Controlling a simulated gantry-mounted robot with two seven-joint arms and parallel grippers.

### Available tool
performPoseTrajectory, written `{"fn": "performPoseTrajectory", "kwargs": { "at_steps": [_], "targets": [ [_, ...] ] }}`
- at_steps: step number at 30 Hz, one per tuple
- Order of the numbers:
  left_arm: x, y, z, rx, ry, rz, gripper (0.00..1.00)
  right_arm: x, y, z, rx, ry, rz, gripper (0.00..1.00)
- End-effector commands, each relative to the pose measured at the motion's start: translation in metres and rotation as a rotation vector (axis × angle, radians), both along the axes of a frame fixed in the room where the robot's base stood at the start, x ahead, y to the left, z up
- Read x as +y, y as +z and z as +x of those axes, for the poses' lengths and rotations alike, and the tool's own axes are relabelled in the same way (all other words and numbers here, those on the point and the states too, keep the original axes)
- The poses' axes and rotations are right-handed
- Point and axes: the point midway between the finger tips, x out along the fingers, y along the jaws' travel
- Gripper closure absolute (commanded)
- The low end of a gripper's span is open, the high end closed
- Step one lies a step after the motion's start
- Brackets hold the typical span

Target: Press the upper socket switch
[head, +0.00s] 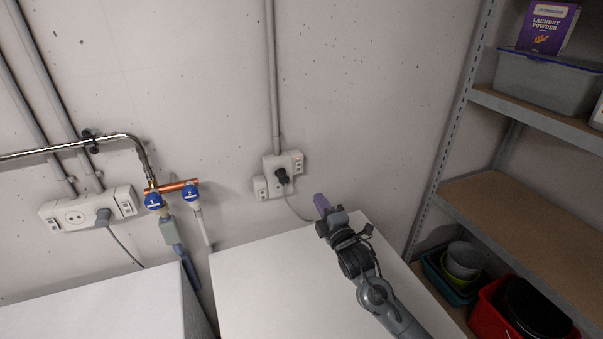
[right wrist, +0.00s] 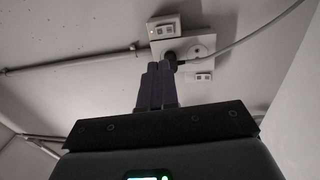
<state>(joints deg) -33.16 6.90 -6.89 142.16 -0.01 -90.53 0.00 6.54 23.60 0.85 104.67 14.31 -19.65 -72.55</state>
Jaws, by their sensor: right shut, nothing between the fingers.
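The wall socket (head: 278,177) is a pale unit with a black plug (head: 282,176) in it. Its upper switch (head: 298,162) sits at the upper right; in the right wrist view this switch (right wrist: 165,29) shows a small orange light. The lower switch (head: 260,187) sits at the lower left and also shows in the right wrist view (right wrist: 201,77). My right gripper (head: 319,202) is shut and empty, right of and below the socket, apart from it in the head view. In the right wrist view its purple fingertips (right wrist: 159,67) point towards the socket beside the plug. My left gripper is out of view.
White machine tops (head: 260,270) lie below the socket. A cable hangs from the plug. Another socket unit (head: 75,212), a copper pipe and blue-handled valves (head: 191,191) are at the left. A metal shelf (head: 520,200) with containers stands at the right.

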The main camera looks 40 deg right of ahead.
Motion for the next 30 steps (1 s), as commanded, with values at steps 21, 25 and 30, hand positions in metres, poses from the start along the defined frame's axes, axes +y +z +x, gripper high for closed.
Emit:
{"fn": "performPoseTrajectory", "kwargs": {
  "at_steps": [21, 25, 30],
  "targets": [
    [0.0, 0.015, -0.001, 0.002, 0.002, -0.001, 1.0, -0.025, 0.014, 0.091, -0.001, -0.001, 0.003, 1.0],
    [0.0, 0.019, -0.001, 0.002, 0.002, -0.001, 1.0, -0.03, 0.015, 0.108, 0.0, -0.002, 0.002, 1.0],
    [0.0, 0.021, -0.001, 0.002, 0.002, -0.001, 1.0, -0.034, 0.016, 0.123, 0.001, 0.0, 0.001, 1.0]
  ]
}}
